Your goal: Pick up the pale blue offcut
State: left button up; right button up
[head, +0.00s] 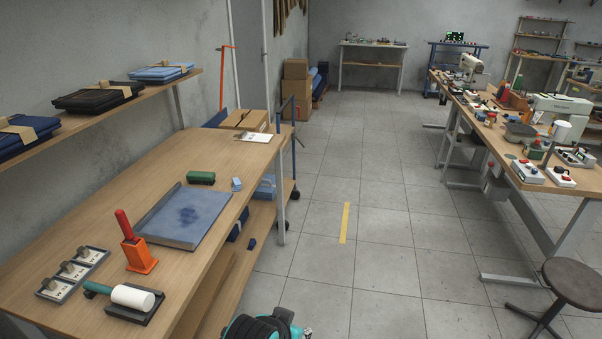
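A small pale blue piece (237,184), which looks like the offcut, rests on the wooden workbench (120,200) at the left. It lies near the bench's right edge, just right of a dark green block (201,177) and beyond the far right corner of a blue-topped tray (187,215). It is in plain sight and nothing covers it. Neither of my grippers shows in the head view.
An orange stand with a red handle (137,243), a white roller (133,297) and a switch panel (73,271) occupy the near bench. A clipboard (254,137) lies at its far end. A shelf (95,94) with folded cloth hangs above. Open floor (380,220) lies right.

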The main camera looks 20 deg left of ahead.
aim_at(237, 184)
jog(key=i+l+u, duration=0.1)
jog(key=i, duration=0.3)
jog(key=i+l+u, duration=0.1)
jog(key=i, duration=0.3)
jog(key=i+l+u, duration=0.1)
jog(key=i, duration=0.3)
jog(key=i+u, duration=0.3)
jog(key=u, duration=0.2)
jog(key=i+u, duration=0.3)
jog(key=u, duration=0.15)
jog(key=i+l+u, duration=0.2)
jog(key=u, duration=0.3)
jog(key=i+l+u, duration=0.25)
jog(key=u, duration=0.25)
jog(key=i+l+u, duration=0.2)
jog(key=l+u, duration=0.15)
jog(key=u, duration=0.15)
